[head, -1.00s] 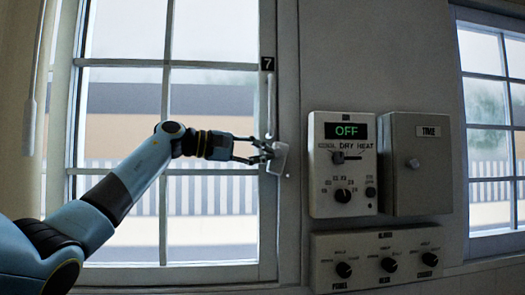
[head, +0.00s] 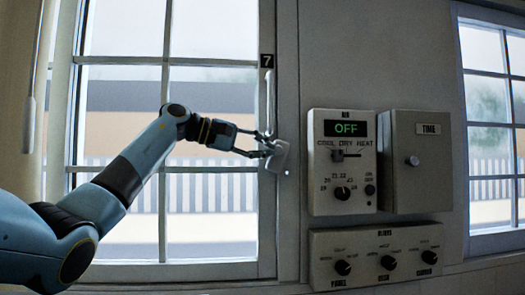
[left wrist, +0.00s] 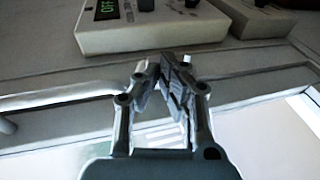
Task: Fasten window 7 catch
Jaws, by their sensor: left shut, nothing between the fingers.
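Window 7 (head: 120,125) is the large paned window at the left, with a black "7" label (head: 266,61) on its right frame. The catch shows as a small pale grey plate (head: 281,158), tilted, on the frame below the label. A slim upright bar (head: 269,95) stands above it. My left gripper (head: 273,148) is at the plate's upper left, its tips overlapping it in the picture; I cannot tell whether they touch. In the left wrist view the gripper (left wrist: 165,72) is shut and empty in front of the frame. My right gripper is not in view.
A control box (head: 325,185) with a green "OFF" display and a grey "TIME" box (head: 435,170) are on the wall right of the catch. A panel with several knobs (head: 365,258) is below them. Another window (head: 490,130) is at the far right.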

